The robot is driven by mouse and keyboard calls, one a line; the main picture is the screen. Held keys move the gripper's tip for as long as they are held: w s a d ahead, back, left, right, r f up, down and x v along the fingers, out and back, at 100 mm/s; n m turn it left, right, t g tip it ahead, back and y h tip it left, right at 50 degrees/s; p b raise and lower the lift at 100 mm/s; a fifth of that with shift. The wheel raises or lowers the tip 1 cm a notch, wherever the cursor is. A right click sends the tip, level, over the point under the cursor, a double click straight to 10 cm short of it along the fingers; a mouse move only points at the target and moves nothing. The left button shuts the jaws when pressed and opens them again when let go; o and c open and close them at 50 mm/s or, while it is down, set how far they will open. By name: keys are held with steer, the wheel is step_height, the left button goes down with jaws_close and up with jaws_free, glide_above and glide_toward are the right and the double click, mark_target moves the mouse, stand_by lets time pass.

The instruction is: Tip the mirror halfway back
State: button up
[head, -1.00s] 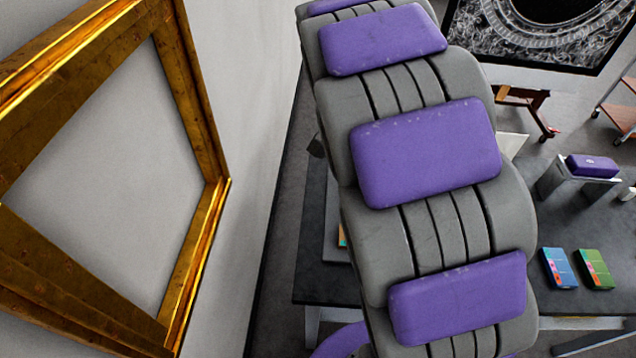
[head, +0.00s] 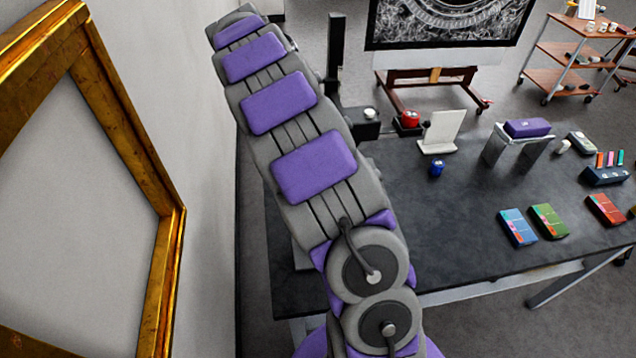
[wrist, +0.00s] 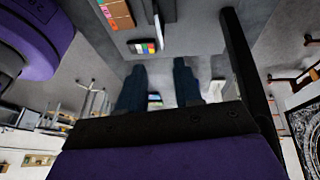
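A small pale upright panel on a foot (head: 441,131), probably the mirror, stands toward the back of the dark table in the head view. It leans slightly. I cannot tell whether its face is reflective. My gripper (wrist: 158,84) shows in the wrist view with its two dark blue fingers apart. Nothing is clearly held between them. In the head view my arm runs up and away along the table's left side, and the gripper is hidden there. I cannot identify the panel with certainty in the wrist view.
A gilt frame (head: 130,120) stands close at the left. The dark table (head: 440,225) holds a black post (head: 335,60), a red jar (head: 409,120), a blue jar (head: 437,169), a metal stand with a purple case (head: 528,128) and colourful boxes (head: 548,221). The table's middle is fairly clear.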

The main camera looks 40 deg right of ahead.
steer(key=x, duration=0.4)
steer(key=a+b+x, duration=0.1)
steer(key=x, duration=0.3)
steer(key=b+x, duration=0.1)
steer(key=x, duration=0.3)
steer(key=shift+s+a+f, duration=0.15)
steer(key=shift+a+f, duration=0.1)
steer(key=shift+f, duration=0.1)
steer(key=shift+d+b+x, duration=0.2)
steer(key=shift+b+x, duration=0.25)
steer(key=shift+x, duration=1.5)
steer(key=shift+c, duration=0.8)
steer(key=shift+d, duration=0.2)
steer(key=shift+c, duration=0.7)
steer(key=shift+d+f, duration=0.15)
steer(key=shift+d, duration=0.8)
jaws_close()
steer(key=shift+a, duration=0.8)
steer(key=shift+r+g, duration=0.2)
steer(key=shift+g, duration=0.1)
